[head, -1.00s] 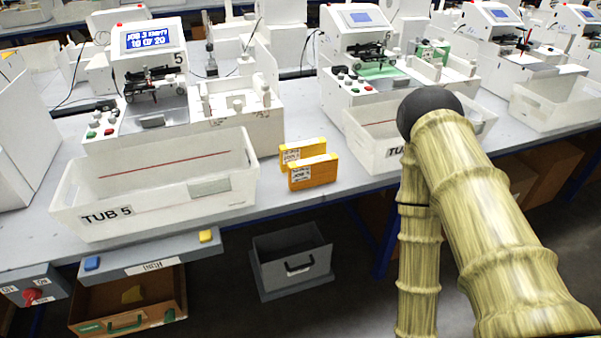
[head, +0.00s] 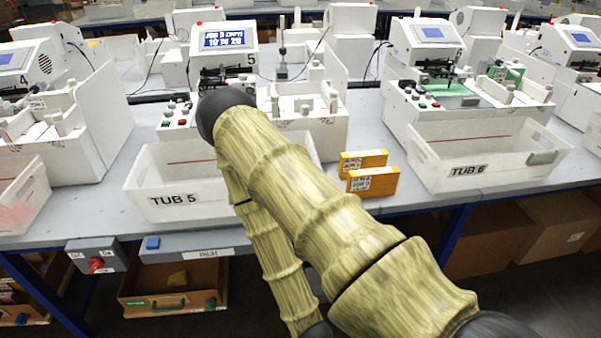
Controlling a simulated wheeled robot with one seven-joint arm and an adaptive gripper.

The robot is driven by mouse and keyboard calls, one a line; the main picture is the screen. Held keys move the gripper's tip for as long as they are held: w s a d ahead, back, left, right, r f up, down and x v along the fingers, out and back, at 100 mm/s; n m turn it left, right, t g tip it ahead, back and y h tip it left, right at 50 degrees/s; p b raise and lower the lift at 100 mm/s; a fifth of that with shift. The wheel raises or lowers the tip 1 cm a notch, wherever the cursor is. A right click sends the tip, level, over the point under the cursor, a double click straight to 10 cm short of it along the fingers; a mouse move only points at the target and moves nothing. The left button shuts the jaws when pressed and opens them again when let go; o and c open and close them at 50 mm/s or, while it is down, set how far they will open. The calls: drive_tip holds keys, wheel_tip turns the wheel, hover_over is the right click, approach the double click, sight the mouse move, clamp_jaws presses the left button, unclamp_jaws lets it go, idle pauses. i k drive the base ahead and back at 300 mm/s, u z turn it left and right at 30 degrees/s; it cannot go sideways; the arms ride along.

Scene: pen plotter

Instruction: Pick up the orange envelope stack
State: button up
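Two orange envelope stacks with white labels stand on the grey bench between tub 5 and tub 6 in the head view. The front orange stack (head: 376,182) is nearer the bench edge. The back orange stack (head: 366,160) is just behind it and partly covered by it. My arm reaches up from the lower right, and its dark rounded joint is in front of tub 5, left of both stacks. My gripper does not show, so I cannot see whether it is open or shut.
Tub 5 (head: 150,203) stands left of the stacks, partly hidden by my arm. Tub 6 (head: 490,150) stands close on their right. White machines line the bench behind. The bench's front edge (head: 415,203) is near the front stack.

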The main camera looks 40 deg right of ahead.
sight(371, 183)
drive_tip(key=u, duration=1.3)
drive_tip(key=k, duration=1.5)
drive_tip(key=z, duration=1.7)
drive_tip(key=i, duration=0.3)
drive_tip(key=z, duration=0.05)
